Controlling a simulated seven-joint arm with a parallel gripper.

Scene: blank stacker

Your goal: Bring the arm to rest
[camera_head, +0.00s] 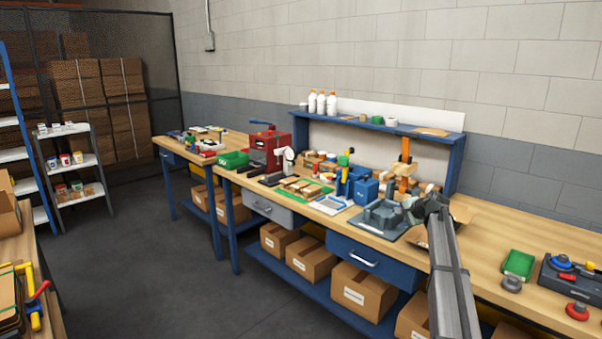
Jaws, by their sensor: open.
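My grey arm reaches up from the lower right over the workbench (480,225). My gripper (409,203) is at its far end, small and partly hidden by the dark wrist. It is open, and I see nothing held in it. It appears over or just beside a dark grey fixture (380,217) on the bench. An orange upright post with wooden blocks (404,172) stands just behind it. I cannot tell whether the gripper touches anything.
Blue bins (362,188), a red press (270,148) and a green tray (234,159) stand to the left. A green tray (518,264) and a dark control box (572,277) lie at right. A blue shelf (380,127) runs behind. Bare bench lies right of the arm.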

